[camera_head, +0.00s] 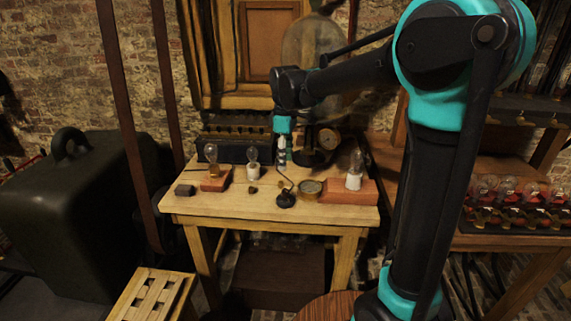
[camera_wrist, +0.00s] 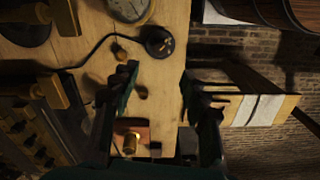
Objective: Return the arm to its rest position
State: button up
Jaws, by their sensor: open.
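My arm reaches from the right in the head view, bent at a raised elbow. My gripper (camera_head: 283,150) hangs above the back half of the wooden table (camera_head: 220,208), and its fingers are small and hard to make out there. In the wrist view my gripper (camera_wrist: 165,90) has its two dark fingers spread wide apart with nothing between them that it holds. Below and beyond the fingers lie the tabletop (camera_wrist: 165,100) and a bulb on a red-brown base (camera_wrist: 140,132).
A slatted stool (camera_head: 152,295) stands in front.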

jog(key=shift+d, duration=0.1)
jog(key=s+d+f+m+t, duration=0.2)
jog(key=s+d+f+m, duration=0.5)
jog(key=d, duration=0.4)
jog(key=s+d+f+m+t, duration=0.2)
jog(key=s+d+f+m, duration=0.6)
jog(key=s+d, duration=0.4)
jog(key=shift+d+f, duration=0.2)
jog(key=shift+f, duration=0.2)
